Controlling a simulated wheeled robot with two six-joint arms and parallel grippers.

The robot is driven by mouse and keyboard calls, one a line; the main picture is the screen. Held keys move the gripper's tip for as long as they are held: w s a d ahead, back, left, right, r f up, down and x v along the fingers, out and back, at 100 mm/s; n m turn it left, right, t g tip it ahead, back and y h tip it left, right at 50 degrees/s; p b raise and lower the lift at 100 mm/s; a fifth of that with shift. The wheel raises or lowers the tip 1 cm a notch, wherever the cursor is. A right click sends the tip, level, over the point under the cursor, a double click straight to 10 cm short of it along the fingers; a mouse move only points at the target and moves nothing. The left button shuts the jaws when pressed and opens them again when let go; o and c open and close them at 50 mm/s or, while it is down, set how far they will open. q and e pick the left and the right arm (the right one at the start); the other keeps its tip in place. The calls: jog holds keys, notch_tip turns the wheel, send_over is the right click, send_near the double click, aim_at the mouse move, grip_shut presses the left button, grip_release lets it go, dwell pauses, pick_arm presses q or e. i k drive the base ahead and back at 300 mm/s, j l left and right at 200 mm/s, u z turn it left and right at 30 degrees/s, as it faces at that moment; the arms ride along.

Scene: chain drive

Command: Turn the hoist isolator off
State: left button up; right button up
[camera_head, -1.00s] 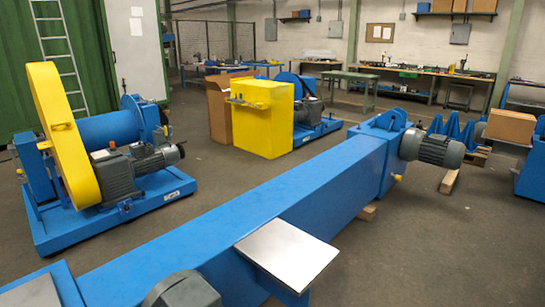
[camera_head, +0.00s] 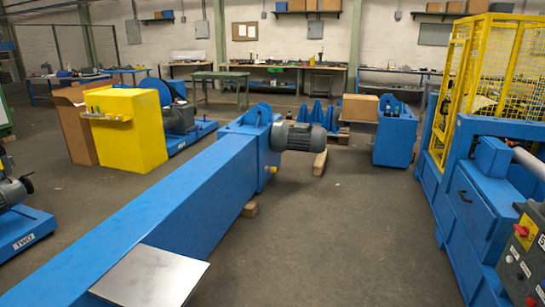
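I cannot tell which thing is the hoist isolator. Small grey boxes are on the back wall, one at the left (camera_head: 133,32), one near the middle (camera_head: 201,29) and a larger grey wall panel (camera_head: 434,33) at the right. A control panel (camera_head: 517,262) with a red knob and dark buttons is partly in view at the right edge, on a blue machine. Its labels are too small or cut off to read. Neither of my grippers is in view.
A long blue conveyor housing (camera_head: 170,220) with a grey motor (camera_head: 298,137) crosses the left and middle. A blue machine with a yellow mesh cage (camera_head: 490,80) stands at the right. A yellow cabinet (camera_head: 128,135) stands at the left. The floor between conveyor and machine (camera_head: 350,230) is clear.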

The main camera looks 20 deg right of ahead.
aim_at(523, 232)
jog(key=z, duration=0.4)
jog(key=i+l+z, duration=0.1)
jog(key=z, duration=0.75)
jog(key=i+z, duration=0.1)
jog(key=z, duration=0.35)
jog(key=l+z, duration=0.1)
jog(key=z, duration=0.3)
jog(key=i+z, duration=0.1)
jog(key=z, duration=0.3)
